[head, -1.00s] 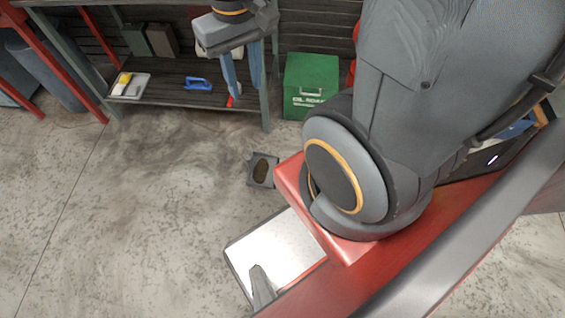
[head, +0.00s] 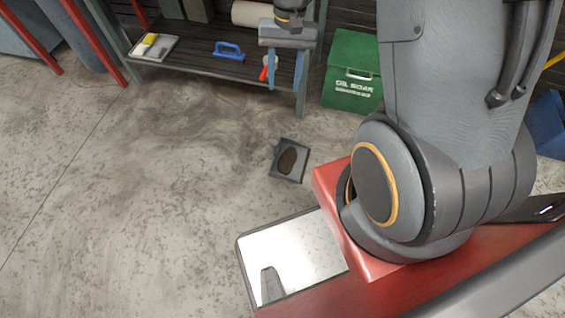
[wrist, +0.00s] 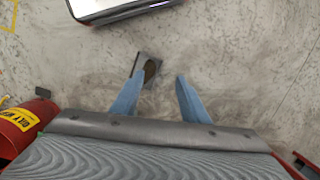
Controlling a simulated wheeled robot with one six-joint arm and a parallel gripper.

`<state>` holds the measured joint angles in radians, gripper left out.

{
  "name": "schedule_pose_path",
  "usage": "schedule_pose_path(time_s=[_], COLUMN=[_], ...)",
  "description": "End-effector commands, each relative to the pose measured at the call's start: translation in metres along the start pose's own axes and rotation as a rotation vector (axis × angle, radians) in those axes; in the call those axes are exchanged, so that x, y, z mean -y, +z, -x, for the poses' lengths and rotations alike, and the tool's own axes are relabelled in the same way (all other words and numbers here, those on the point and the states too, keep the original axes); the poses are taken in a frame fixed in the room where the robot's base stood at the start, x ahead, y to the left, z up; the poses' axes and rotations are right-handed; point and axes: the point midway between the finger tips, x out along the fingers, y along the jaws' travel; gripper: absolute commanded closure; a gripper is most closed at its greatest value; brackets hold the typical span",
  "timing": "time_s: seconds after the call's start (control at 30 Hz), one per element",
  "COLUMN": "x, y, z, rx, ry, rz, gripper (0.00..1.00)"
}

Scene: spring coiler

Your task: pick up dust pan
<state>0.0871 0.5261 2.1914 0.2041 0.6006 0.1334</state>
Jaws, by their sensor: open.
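The dust pan (head: 299,146) lies flat on the concrete floor in the middle of the head view, a small dark grey pan with a brown patch in it. In the wrist view the dust pan (wrist: 143,57) shows beyond the fingertips, nearer the left finger. My gripper (head: 284,68) is in front of the shelf in the head view, above and apart from the pan. Its two blue fingers, also in the wrist view (wrist: 158,77), are spread with nothing between them.
A green oil-soak bin (head: 352,85) stands right of the shelf unit (head: 190,68). The shelf holds a blue-handled tool (head: 229,47) and a tray (head: 137,52). A red drum (wrist: 20,125) is at left in the wrist view. Floor left of the pan is clear.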

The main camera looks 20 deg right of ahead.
Motion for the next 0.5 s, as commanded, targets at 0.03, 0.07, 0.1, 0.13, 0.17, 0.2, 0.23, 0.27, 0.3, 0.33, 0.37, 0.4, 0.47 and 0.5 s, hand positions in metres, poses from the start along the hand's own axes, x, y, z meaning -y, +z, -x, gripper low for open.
schedule_pose_path(time_s=[0.03,0.07,0.1,0.13,0.17,0.2,0.23,0.27,0.3,0.33,0.37,0.4,0.47,0.5], x=[0.001,0.001,0.002,0.003,0.003,0.003,0.004,0.004,0.004,0.004,0.004,0.004,0.004,0.004], y=[-0.019,-0.026,-0.037,-0.044,-0.052,-0.062,-0.069,-0.076,-0.086,-0.093,-0.1,-0.109,-0.122,-0.131], z=[-0.034,-0.047,-0.065,-0.078,-0.092,-0.11,-0.124,-0.138,-0.157,-0.171,-0.185,-0.204,-0.234,-0.253], rx=[0.015,0.023,0.032,0.039,0.046,0.056,0.062,0.069,0.078,0.086,0.092,0.102,0.116,0.125], ry=[-0.004,-0.006,-0.011,-0.014,-0.016,-0.02,-0.023,-0.026,-0.029,-0.031,-0.035,-0.037,-0.042,-0.046], rz=[-0.027,-0.042,-0.064,-0.08,-0.096,-0.116,-0.132,-0.148,-0.169,-0.186,-0.203,-0.223,-0.254,-0.276], gripper=[0.59,0.59,0.59,0.59,0.59,0.59,0.59,0.59,0.59,0.59,0.59,0.59,0.59,0.59])
